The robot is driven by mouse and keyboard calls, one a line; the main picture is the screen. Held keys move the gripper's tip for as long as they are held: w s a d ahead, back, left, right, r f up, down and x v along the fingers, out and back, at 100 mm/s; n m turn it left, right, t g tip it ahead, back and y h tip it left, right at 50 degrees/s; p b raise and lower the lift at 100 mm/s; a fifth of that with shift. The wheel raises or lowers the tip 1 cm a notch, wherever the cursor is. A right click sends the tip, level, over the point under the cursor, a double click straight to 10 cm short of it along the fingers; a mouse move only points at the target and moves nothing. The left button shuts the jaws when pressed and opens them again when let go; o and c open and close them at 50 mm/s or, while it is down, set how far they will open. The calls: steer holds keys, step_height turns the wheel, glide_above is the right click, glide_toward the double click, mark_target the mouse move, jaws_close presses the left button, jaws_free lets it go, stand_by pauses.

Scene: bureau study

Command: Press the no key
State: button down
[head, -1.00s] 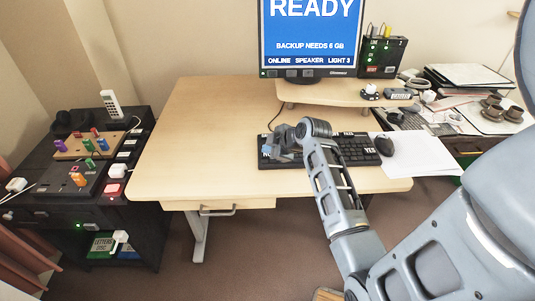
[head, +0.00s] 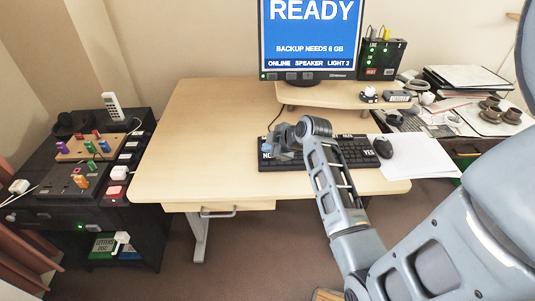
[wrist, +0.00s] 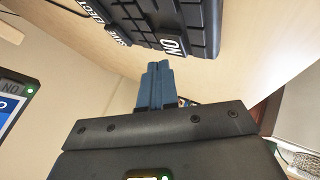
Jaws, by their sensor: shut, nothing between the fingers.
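The black keyboard (head: 318,158) lies on the wooden desk. Its NO key (head: 266,155) shows at the left end in the head view, just beside my gripper (head: 272,150). The YES key (head: 368,153) is at the right end. In the wrist view the NO key (wrist: 172,46) is just beyond my blue fingertips (wrist: 157,68), which are together and empty. A small gap shows between fingertips and key in that picture; the true distance is hard to tell. In the head view the fingers are mostly hidden behind my wrist.
The monitor (head: 310,35) reads READY and "BACKUP NEEDS 6 GB". A mouse (head: 383,147) and white paper (head: 420,155) lie right of the keyboard. A dark cabinet (head: 110,190) with peg boards stands at left. The desk's left part is clear.

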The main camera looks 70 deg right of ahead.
step_height(320, 180, up, 5)
steer(key=p, duration=0.4)
stand_by(0.3)
steer(key=shift+a+f, duration=0.1)
stand_by(0.7)
